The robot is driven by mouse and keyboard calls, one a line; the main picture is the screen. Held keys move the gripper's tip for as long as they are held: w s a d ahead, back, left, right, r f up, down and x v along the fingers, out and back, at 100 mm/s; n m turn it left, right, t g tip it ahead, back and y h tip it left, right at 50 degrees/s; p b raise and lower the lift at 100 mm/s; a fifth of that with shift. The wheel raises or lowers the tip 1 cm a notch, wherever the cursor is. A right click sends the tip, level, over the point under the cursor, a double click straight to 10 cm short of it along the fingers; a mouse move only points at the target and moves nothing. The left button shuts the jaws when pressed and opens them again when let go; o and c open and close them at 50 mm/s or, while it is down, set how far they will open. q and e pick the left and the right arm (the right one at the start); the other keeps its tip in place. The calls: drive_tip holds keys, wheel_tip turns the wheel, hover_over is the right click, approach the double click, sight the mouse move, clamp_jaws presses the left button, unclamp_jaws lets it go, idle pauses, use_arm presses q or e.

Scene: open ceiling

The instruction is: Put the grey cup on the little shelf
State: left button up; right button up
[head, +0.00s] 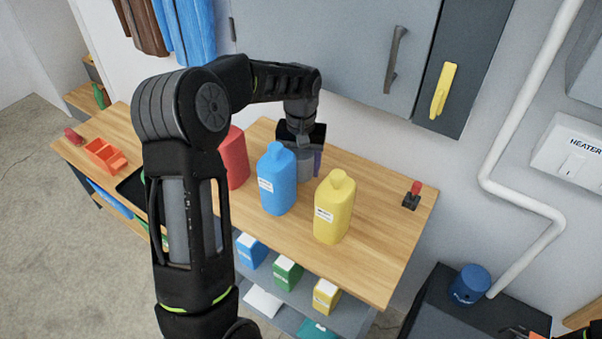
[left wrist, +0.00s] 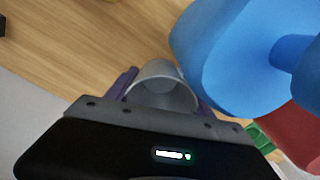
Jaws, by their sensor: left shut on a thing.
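The grey cup (head: 305,166) is at the back of the wooden workbench, behind and between the blue bottle and the yellow bottle. My left gripper (head: 306,152) is shut on it from above. In the left wrist view the cup (left wrist: 160,82) sits between the purple fingers of my left gripper (left wrist: 165,92), its round rim showing. Whether its base touches the bench is hidden by the bottles. I cannot tell for sure which surface is the little shelf. My right gripper is not clearly in view.
The blue bottle (head: 277,180) stands very close to the cup, also in the left wrist view (left wrist: 225,60). A yellow bottle (head: 334,208) and a red bottle (head: 234,160) stand nearby. Small cartons (head: 287,274) sit below the bench (head: 375,235). The bench's right side is mostly clear.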

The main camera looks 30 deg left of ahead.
sight(301, 174)
use_arm(q)
drive_tip(key=shift+f, duration=1.6)
drive_tip(key=shift+f, duration=0.2)
drive_tip(key=o, duration=1.3)
drive_tip(key=shift+o, duration=0.2)
drive_tip(key=shift+r, duration=0.1)
wheel_tip(301, 174, up, 12)
drive_tip(key=shift+r, duration=0.15)
drive_tip(key=shift+o, duration=0.4)
